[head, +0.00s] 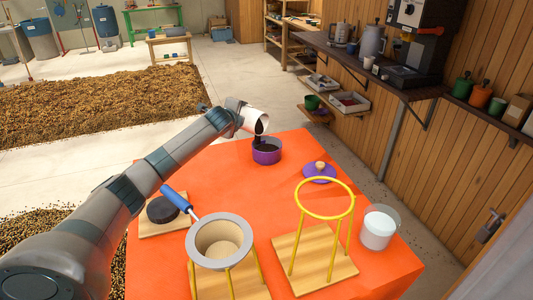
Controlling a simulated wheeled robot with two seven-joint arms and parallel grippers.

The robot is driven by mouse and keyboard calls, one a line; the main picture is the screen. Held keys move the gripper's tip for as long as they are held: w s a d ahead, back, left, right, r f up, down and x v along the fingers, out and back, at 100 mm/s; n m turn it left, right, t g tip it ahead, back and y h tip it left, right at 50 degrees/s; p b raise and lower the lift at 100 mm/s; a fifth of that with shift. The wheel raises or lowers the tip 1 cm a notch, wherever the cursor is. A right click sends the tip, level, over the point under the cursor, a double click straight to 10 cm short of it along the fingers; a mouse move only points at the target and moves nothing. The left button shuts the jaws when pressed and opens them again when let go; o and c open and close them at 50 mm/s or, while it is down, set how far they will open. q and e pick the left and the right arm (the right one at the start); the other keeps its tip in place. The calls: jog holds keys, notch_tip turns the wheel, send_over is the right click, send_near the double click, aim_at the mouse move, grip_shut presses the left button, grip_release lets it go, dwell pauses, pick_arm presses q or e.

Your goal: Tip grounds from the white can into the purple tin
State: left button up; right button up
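My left arm reaches in from the left, and its gripper (241,110) is shut on the white can (256,117). The can is tilted with its mouth down and to the right, above the purple tin (267,157). Dark grounds (259,128) show at the can's mouth and reach down toward the tin. The purple tin stands upright and open on the orange table, with dark content inside. A purple lid (319,172) with a pale knob lies on the table to the right of the tin. My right gripper is not in view.
On the orange table (240,184) stand a grey-rimmed dripper (219,223), a yellow ring stand (325,198) on a wooden board, and a glass with white content (379,229). A blue-handled tool (176,199) lies by a dark disc (162,209). A shelf with a coffee machine is at right.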

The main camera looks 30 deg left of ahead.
pick_arm(q)
jog(key=shift+r, duration=0.15)
jog(key=shift+d+r+p, duration=0.1)
jog(key=shift+p, duration=0.2)
jog(key=shift+d+r+m+p, duration=0.1)
jog(key=shift+r+m+p, duration=0.2)
jog(key=shift+p, duration=0.2)
dwell(2.0)
jog(key=shift+f, duration=0.1)
jog(key=shift+a+f, duration=0.2)
jog(key=shift+f, duration=0.15)
jog(key=shift+a+f+n+h, duration=0.1)
jog(key=shift+f+n+h, duration=0.2)
jog(key=shift+n, duration=0.1)
dwell(1.3)
jog(key=shift+a+f+n+g+h, duration=0.35)
jog(key=shift+f+n+h, duration=0.3)
jog(key=shift+n+h, duration=0.25)
